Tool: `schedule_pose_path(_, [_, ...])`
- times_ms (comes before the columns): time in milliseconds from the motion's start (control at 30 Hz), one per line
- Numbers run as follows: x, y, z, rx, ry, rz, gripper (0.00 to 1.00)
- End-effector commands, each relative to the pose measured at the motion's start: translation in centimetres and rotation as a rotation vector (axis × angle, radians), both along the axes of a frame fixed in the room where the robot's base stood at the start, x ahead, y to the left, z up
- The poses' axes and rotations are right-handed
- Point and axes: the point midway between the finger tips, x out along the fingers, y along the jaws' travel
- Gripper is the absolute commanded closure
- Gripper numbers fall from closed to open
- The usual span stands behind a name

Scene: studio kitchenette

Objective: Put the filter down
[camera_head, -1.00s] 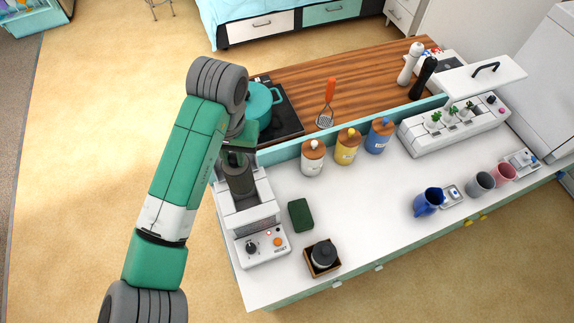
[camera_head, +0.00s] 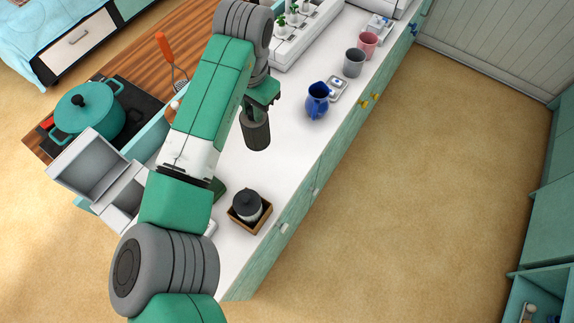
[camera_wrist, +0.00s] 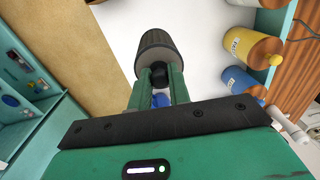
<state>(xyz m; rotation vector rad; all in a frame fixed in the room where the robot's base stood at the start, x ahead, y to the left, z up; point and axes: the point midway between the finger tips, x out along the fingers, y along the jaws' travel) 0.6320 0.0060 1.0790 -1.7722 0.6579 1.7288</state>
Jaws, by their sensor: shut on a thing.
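My gripper (camera_head: 262,98) is shut on the filter (camera_head: 255,132), a dark grey cylinder hanging below the fingers. In the head view it is over the white counter, between the small wooden box and the blue pitcher; I cannot tell how high above the surface. In the wrist view the filter (camera_wrist: 158,48) shows ahead of the green fingers (camera_wrist: 160,85), held by a dark knob at its near end. The white counter (camera_head: 318,149) beneath it is bare.
A small wooden box (camera_head: 237,220) with a dark-lidded jar (camera_head: 247,203) stands near the front edge. The blue pitcher (camera_head: 317,101), a grey mug (camera_head: 353,63) and a pink mug (camera_head: 368,44) stand farther along. A white machine (camera_head: 90,165) with an open top is at the left.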

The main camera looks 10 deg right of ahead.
Motion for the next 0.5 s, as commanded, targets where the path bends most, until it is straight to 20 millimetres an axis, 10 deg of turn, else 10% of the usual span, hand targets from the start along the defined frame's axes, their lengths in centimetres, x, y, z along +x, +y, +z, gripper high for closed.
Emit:
schedule_pose_path(233, [0.2,-0.7,-0.6,0.001,-0.001,-0.036,1.0])
schedule_pose_path(500, [0.1,-0.7,-5.9,0.001,0.001,-0.034,1.0])
